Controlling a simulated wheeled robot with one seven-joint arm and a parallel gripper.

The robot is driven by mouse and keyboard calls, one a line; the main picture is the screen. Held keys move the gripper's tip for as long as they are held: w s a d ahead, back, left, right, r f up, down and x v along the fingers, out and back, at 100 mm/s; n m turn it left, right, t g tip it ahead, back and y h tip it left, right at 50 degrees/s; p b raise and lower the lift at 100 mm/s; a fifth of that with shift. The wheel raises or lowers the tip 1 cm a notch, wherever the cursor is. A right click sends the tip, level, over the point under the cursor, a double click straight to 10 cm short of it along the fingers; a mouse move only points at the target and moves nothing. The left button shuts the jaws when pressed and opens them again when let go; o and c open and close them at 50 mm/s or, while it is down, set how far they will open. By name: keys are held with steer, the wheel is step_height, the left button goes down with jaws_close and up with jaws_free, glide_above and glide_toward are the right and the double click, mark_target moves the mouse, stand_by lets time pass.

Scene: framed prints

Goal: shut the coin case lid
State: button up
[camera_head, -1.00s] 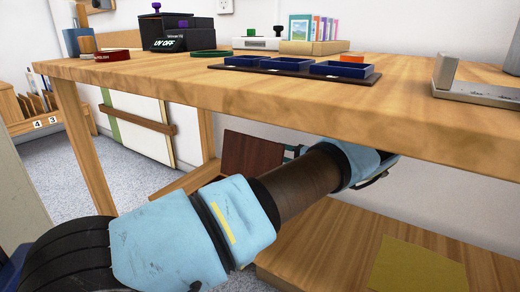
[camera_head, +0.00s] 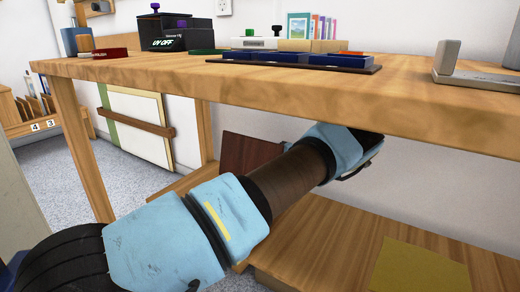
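A dark brown upright panel (camera_head: 246,152) stands under the tabletop, above the lower shelf, behind my arm. It may be the raised lid of the coin case, but I cannot tell for sure. The body of the case is not visible; my arm covers the area to the right of and below the panel. My gripper (camera_head: 366,152) is under the front edge of the tabletop, to the right of the panel and apart from it in the picture. Its fingers are dark and mostly hidden, so their opening does not show.
The thick wooden tabletop (camera_head: 300,95) overhangs my arm. On it are blue trays (camera_head: 297,59), a dark box marked UV OFF (camera_head: 168,32) and a grey metal bracket (camera_head: 470,78). The lower shelf (camera_head: 330,235) is bare around a yellowish sheet (camera_head: 418,266).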

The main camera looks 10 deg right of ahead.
jaws_close()
steer(key=shift+f, duration=0.1)
stand_by(0.8)
steer(key=shift+s, duration=0.15)
steer(key=shift+s+a+r+n+p, duration=0.55)
steer(key=shift+a+n, duration=0.05)
steer(key=shift+n, duration=0.1)
steer(key=s+a+f+n, duration=0.2)
steer(key=s+a+n, duration=0.4)
steer(key=n, duration=0.1)
steer(key=s+a+f+n+p, duration=0.1)
steer(key=s+a+f+n, duration=0.1)
steer(key=s+a+n, duration=0.3)
steer(key=shift+s+a+f+n, duration=0.35)
steer(key=shift+a+n, duration=0.4)
steer(key=shift+n, duration=0.65)
